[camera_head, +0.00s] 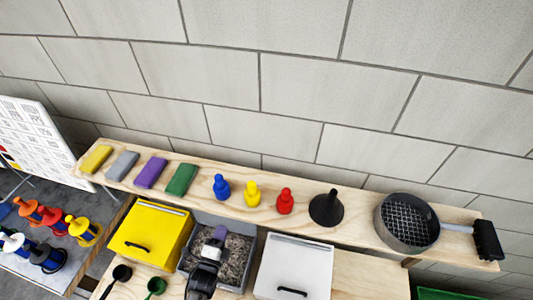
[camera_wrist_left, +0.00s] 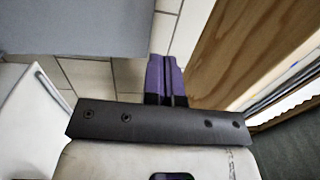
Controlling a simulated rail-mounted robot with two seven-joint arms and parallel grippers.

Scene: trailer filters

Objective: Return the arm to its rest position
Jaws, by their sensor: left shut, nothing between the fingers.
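My left gripper (camera_head: 220,233) shows in the head view at the bottom centre, over the grey bin (camera_head: 249,229) of dark gravel-like material. Its fingertips are purple. In the left wrist view the two purple fingers (camera_wrist_left: 166,72) are pressed together with nothing between them. I cannot tell how high the gripper is above the bin. My right gripper is in neither view.
A yellow box (camera_head: 150,232) stands left of the bin and a white box (camera_head: 294,265) right of it. The shelf behind holds coloured blocks (camera_head: 151,172), small pegs (camera_head: 252,195), a black funnel (camera_head: 326,210) and a sieve (camera_head: 408,222). Green and black scoops (camera_head: 155,286) lie in front.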

